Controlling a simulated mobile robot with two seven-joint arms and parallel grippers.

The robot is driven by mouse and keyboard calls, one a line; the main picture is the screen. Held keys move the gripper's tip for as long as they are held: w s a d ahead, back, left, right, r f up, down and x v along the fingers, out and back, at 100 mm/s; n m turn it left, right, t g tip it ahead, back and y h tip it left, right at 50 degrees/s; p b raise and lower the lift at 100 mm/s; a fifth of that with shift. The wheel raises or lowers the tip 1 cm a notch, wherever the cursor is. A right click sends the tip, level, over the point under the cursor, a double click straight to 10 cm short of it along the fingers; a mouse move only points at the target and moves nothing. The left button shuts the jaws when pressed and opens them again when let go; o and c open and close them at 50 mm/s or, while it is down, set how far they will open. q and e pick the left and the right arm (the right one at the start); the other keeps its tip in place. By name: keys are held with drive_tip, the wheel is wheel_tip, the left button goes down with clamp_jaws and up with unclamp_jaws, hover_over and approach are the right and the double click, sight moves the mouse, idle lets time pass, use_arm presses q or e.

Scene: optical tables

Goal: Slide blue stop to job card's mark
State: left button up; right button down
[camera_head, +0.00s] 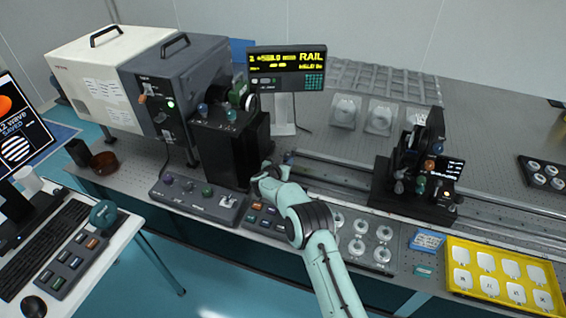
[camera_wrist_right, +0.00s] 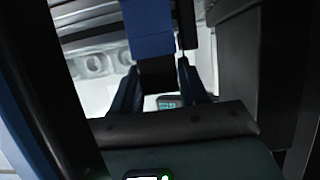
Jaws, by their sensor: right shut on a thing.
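The blue stop (camera_wrist_right: 150,28) shows in the right wrist view as a blue block above a black part. My right gripper (camera_wrist_right: 158,85) has its two fingers close on either side of that black part and is shut on the stop. In the head view the right gripper (camera_head: 270,172) is beside the left end of the long rail (camera_head: 345,180), by the black housing, and the hand mostly hides the stop. A blue-and-white card (camera_head: 427,240), seemingly the job card, lies on the table; its writing is unreadable. My left gripper is not in view.
A display (camera_head: 287,70) headed RAIL stands behind; its number is hard to read. A black carriage with optics (camera_head: 420,170) sits on the rail to the right. A tall black housing (camera_head: 228,150) is close left of the hand. A yellow tray (camera_head: 505,275) is at front right.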

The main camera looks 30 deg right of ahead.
drive_tip(key=shift+s+d+f, duration=0.1)
drive_tip(key=shift+s+d, duration=0.25)
drive_tip(key=s+d+b, duration=0.1)
drive_tip(key=s+d, duration=0.2)
drive_tip(key=s+d+b, duration=0.2)
drive_tip(key=s+d, duration=0.1)
drive_tip(key=s, duration=0.1)
drive_tip(key=s+d+b, duration=0.2)
drive_tip(key=s+d, duration=0.1)
drive_tip(key=shift+s, duration=0.3)
drive_tip(key=shift+s+d+b, duration=0.3)
drive_tip(key=shift+s+d, duration=0.05)
drive_tip(key=shift+s, duration=0.1)
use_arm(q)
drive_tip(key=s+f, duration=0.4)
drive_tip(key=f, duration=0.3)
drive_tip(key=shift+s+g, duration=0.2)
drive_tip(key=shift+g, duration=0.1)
use_arm(e)
drive_tip(key=c, duration=0.7)
unclamp_jaws()
drive_tip(key=shift+r, duration=0.2)
